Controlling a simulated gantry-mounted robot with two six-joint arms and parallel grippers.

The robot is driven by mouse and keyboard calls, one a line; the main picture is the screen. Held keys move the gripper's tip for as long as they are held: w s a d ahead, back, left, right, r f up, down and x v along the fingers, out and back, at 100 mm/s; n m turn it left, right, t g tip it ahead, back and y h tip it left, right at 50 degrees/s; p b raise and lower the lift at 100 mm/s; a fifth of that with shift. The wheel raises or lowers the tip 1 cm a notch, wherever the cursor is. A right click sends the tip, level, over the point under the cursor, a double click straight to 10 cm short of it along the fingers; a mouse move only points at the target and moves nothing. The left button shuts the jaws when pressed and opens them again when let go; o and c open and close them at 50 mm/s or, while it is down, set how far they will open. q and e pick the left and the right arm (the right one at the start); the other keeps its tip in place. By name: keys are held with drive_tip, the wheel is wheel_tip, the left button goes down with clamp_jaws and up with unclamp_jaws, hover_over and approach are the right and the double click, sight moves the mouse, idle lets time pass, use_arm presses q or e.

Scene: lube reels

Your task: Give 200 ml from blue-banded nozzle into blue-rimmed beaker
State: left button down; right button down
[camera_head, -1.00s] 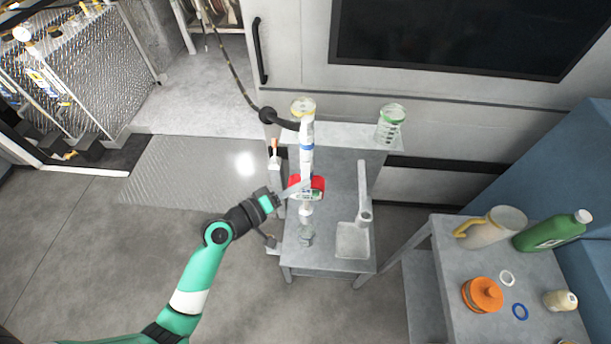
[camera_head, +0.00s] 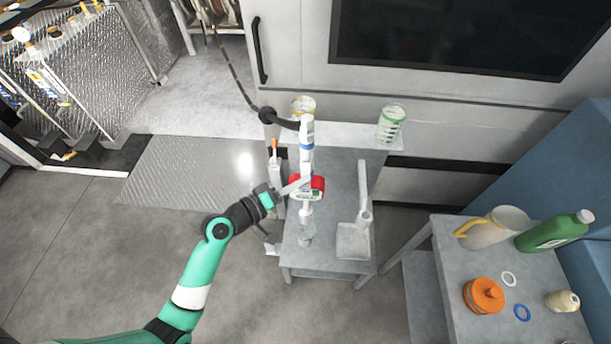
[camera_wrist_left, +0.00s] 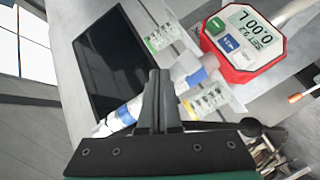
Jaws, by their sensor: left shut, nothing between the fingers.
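The white nozzle with a blue band (camera_head: 307,150) stands over the small grey table, with a red meter (camera_head: 318,187) on it. In the left wrist view the red-cased meter (camera_wrist_left: 245,40) has a lit display that seems to read 0.00 L. In the left wrist view the gripper (camera_wrist_left: 160,78) is shut and empty, in front of the white, blue-banded tube (camera_wrist_left: 128,114). My right gripper is not in view.
A green-rimmed beaker (camera_head: 392,122) and a yellow-rimmed beaker (camera_head: 303,105) stand on the rear shelf. A black hose (camera_head: 285,122) runs behind the nozzle.

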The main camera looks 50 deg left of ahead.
use_arm(q)
drive_tip(key=shift+w+a+f, duration=0.15)
drive_tip(key=shift+w+a, duration=0.1)
drive_tip(key=shift+w, duration=0.05)
idle(0.4)
idle(0.3)
drive_tip(key=shift+s+d+r+p, duration=0.35)
drive_tip(key=shift+s+d+p, duration=0.1)
drive_tip(key=shift+s+d, duration=0.25)
drive_tip(key=s+d+p, duration=0.1)
drive_tip(key=s+d+r+p, duration=0.1)
drive_tip(key=s+d+p, duration=0.1)
drive_tip(key=shift+s+r, duration=0.3)
idle(0.5)
